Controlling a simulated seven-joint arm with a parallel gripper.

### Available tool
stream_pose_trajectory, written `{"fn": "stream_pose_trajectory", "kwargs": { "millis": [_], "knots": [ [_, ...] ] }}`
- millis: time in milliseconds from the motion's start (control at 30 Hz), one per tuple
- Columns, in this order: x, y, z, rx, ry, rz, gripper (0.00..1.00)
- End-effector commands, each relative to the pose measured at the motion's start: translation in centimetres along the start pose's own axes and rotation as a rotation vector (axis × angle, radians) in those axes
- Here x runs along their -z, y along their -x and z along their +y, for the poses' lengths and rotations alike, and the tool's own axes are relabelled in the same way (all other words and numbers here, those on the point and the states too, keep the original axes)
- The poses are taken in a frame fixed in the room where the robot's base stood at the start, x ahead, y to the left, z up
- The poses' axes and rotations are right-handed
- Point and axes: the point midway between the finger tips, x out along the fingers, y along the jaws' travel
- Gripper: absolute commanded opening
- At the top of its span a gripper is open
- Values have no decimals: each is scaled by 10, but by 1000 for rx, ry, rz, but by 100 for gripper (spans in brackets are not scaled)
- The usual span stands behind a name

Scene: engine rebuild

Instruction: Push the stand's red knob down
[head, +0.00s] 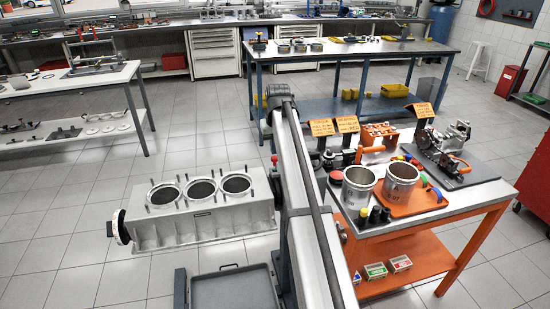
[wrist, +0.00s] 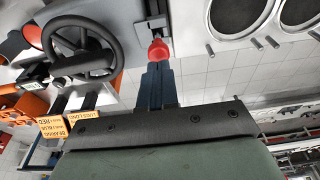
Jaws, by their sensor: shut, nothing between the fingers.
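The stand's red knob (wrist: 158,51) shows in the wrist view, on a short dark slotted plate of the grey stand. A small red spot that looks like the same knob (head: 274,160) shows in the head view, beside the engine block. My gripper (wrist: 158,68) is shut and empty. Its dark blue fingers point at the knob, and their tips reach its edge in the wrist view. I cannot tell whether they touch it. In the head view the fingers are not clearly visible.
A black handwheel (wrist: 82,48) is left of the knob in the wrist view. The engine block (head: 200,222) with three bores hangs on the stand. An orange-framed bench (head: 375,235) with cylinders, tools and orange signs is at right. A grey tray (head: 232,288) lies below.

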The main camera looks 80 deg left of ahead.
Motion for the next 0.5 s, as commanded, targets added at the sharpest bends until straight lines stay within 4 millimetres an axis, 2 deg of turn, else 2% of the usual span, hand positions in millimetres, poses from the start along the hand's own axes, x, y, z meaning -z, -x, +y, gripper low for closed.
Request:
{"fn": "stream_pose_trajectory", "kwargs": {
  "millis": [500],
  "knots": [
    [-1, -4, 0, 0, 0, 0, 0]
  ]
}}
